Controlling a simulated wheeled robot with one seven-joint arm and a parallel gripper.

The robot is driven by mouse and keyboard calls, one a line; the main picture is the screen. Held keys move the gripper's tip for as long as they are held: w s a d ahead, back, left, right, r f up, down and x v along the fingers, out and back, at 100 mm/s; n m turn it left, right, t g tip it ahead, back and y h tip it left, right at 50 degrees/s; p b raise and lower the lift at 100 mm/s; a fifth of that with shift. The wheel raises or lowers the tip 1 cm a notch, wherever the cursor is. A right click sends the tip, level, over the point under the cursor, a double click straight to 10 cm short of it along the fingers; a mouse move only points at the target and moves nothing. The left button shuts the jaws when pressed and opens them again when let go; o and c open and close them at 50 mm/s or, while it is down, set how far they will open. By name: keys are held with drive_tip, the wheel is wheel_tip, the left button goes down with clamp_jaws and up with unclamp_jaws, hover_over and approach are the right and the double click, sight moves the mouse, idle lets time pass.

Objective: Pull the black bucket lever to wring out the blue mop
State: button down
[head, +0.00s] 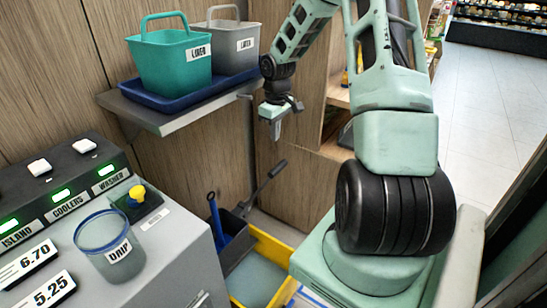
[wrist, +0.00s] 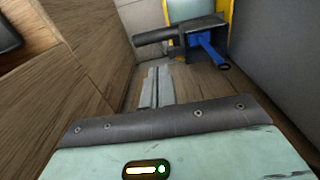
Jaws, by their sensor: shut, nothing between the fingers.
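The yellow mop bucket (head: 277,249) stands on the floor in the gap beside the grey counter, partly hidden by the counter and my base. The black bucket lever (head: 265,180) slants up and right from the dark wringer, its grip end free. The blue mop (head: 216,220) stands at the wringer, its lower part hidden. My gripper (head: 276,137) points down above the lever, apart from it, shut and empty. In the wrist view, the fingers (wrist: 158,72) are together, below the lever (wrist: 155,36) in the picture; the blue mop (wrist: 208,47) and yellow bucket (wrist: 224,14) show beyond.
A grey shelf (head: 173,124) on the wood wall carries a blue tray with a teal basket (head: 173,62) and a grey basket (head: 233,44). The counter at left has switches, a yellow knob (head: 137,193) and a clear cup (head: 103,247). Open tiled floor lies at upper right.

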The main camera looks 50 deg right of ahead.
drive_tip(key=shift+f, duration=0.1)
wheel_tip(320, 180, down, 10)
drive_tip(key=shift+w+r+b, duration=0.1)
drive_tip(key=shift+w+b, duration=0.05)
drive_tip(key=shift+b, duration=0.8)
